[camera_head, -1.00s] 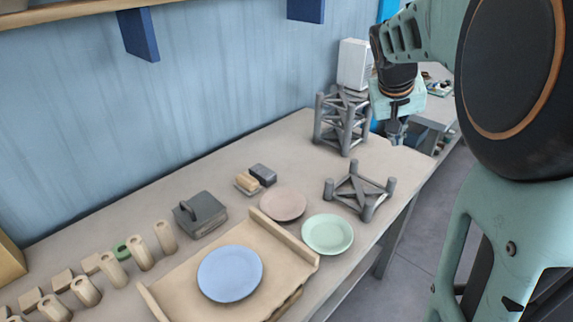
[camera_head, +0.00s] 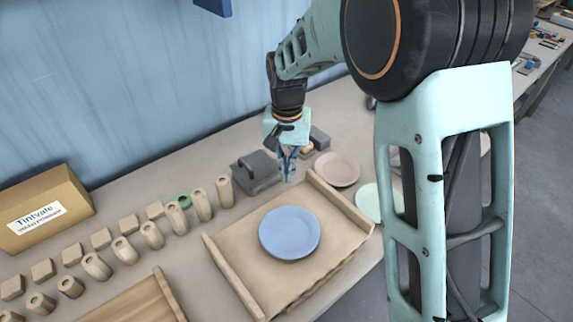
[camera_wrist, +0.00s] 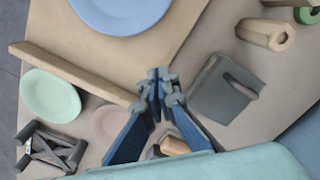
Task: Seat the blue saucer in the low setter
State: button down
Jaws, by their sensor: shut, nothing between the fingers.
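The blue saucer (camera_head: 290,233) lies flat on the tan wooden board between its two side rails. Its near part also shows at the top of the wrist view (camera_wrist: 122,12). My gripper (camera_head: 287,178) is shut and empty, behind the saucer in the head view and apart from it. In the wrist view its blue fingers meet at the tips (camera_wrist: 164,84). The low setter, a grey frame with short corner posts, shows at the lower left of the wrist view (camera_wrist: 50,148). In the head view my arm hides most of it.
A green saucer (camera_head: 370,202) and a pinkish saucer (camera_head: 337,169) lie right of the board (camera_head: 235,245). A dark grey block with a handle (camera_head: 255,172) stands close left of my gripper. Several tan cylinders and blocks and a cardboard box (camera_head: 45,209) occupy the left.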

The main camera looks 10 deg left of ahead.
aim_at(283, 221)
jog(key=f, duration=0.5)
jog(key=shift+s+f, duration=0.15)
jog(key=shift+s, duration=0.05)
jog(key=s, duration=0.3)
jog(key=shift+d+p, duration=0.1)
jog(key=shift+p, duration=0.3)
jog(key=shift+s, duration=0.3)
jog(key=shift+s, duration=0.15)
jog(key=s, duration=0.5)
jog(key=shift+d+b, duration=0.15)
jog(key=shift+b, duration=0.25)
